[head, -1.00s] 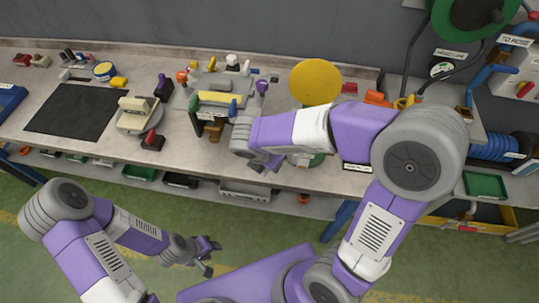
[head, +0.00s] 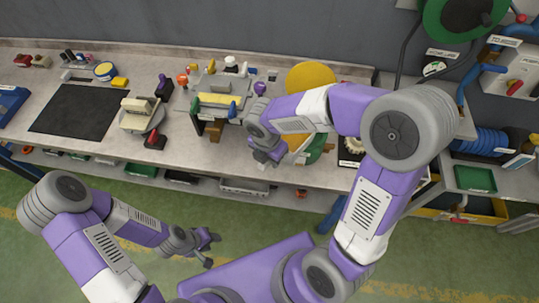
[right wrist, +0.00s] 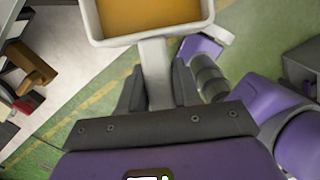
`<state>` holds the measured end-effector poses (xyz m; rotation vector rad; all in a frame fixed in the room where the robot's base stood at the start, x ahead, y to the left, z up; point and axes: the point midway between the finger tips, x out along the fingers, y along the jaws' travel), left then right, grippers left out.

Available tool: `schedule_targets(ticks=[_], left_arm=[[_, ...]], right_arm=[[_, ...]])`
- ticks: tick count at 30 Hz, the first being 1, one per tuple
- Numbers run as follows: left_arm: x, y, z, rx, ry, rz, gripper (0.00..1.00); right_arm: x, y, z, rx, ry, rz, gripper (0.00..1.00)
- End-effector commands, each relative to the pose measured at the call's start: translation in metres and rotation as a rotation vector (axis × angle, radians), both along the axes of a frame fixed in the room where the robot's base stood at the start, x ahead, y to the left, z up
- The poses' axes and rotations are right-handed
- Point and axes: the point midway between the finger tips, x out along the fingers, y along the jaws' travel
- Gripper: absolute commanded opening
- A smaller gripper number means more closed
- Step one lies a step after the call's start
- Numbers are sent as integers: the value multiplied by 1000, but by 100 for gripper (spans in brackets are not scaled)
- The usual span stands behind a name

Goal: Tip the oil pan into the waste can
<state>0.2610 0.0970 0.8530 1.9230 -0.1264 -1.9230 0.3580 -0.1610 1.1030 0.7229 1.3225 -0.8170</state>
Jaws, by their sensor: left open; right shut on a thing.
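The oil pan (right wrist: 150,14) shows at the top of the right wrist view, a pale-rimmed tray holding amber liquid. Its pale handle (right wrist: 155,75) runs down between the fingers of my right gripper (right wrist: 158,92), which is shut on it. The pan is held up, with floor visible below and beyond it. In the head view my right gripper (head: 270,156) is over the front part of the bench; I cannot make out the pan there. My left gripper (head: 210,247) is open and empty above the floor, in front of the bench. I cannot identify the waste can with certainty.
A yellow disc (head: 309,74) stands behind my right forearm, and a green round part (head: 318,148) shows beneath it. A fixture with a yellow block (head: 216,99) is left of my right gripper. A black mat (head: 80,110) lies at the bench's left. A green tray (head: 475,179) is far right.

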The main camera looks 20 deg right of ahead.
Motion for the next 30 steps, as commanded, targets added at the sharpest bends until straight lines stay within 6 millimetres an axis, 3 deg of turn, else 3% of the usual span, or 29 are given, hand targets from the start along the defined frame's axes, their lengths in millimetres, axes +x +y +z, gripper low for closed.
schedule_targets(ticks=[30], left_arm=[[0,0,53,0,0,0,43]], right_arm=[[7,-10,27,147,91,-3,0]])
